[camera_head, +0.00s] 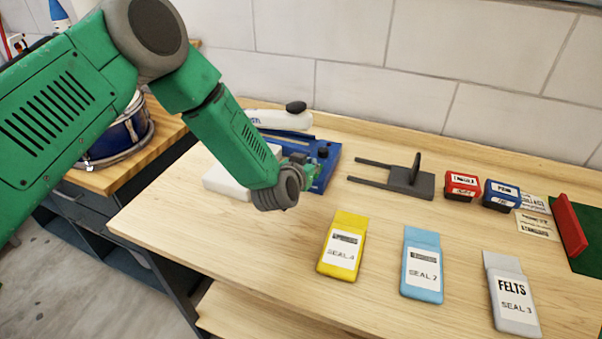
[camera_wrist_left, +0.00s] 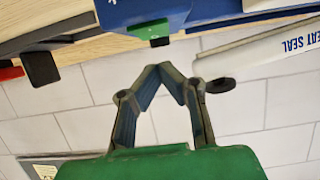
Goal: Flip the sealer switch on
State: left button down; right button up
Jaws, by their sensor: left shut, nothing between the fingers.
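The heat sealer has a blue base (camera_head: 328,170) and a raised white arm (camera_head: 278,119) with a black knob, at the back left of the bench. In the left wrist view its white arm (camera_wrist_left: 262,52) reads "EAT SEAL". A small green and black piece (camera_wrist_left: 153,30), which looks like the switch, sits on the blue part at the top there; I cannot tell its position. My left gripper (camera_head: 301,161) is beside the sealer base, partly hidden by my wrist. In the wrist view its fingertips (camera_wrist_left: 166,70) meet, empty, apart from the green piece. My right gripper is not in view.
Yellow (camera_head: 343,245), blue (camera_head: 422,264) and grey (camera_head: 512,293) pouches lie in front. A dark forked stand (camera_head: 405,180), a red box (camera_head: 461,186) and a blue box (camera_head: 500,195) stand to the right. A white block (camera_head: 226,180) lies left of the sealer. The wall is behind.

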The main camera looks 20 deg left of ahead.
pick_arm(q)
notch_tip(320, 180, up, 3)
jog(key=shift+a+r+p, duration=0.1)
jog(key=shift+p, duration=0.5)
jog(key=s+b, duration=0.2)
jog(key=s, duration=0.8)
jog(key=shift+s, duration=0.25)
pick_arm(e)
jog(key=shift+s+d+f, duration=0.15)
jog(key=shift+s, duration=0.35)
pick_arm(q)
jog(key=shift+w+r, duration=0.1)
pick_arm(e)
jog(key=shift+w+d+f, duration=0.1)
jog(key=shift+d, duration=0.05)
pick_arm(q)
jog(key=shift+d, duration=0.2)
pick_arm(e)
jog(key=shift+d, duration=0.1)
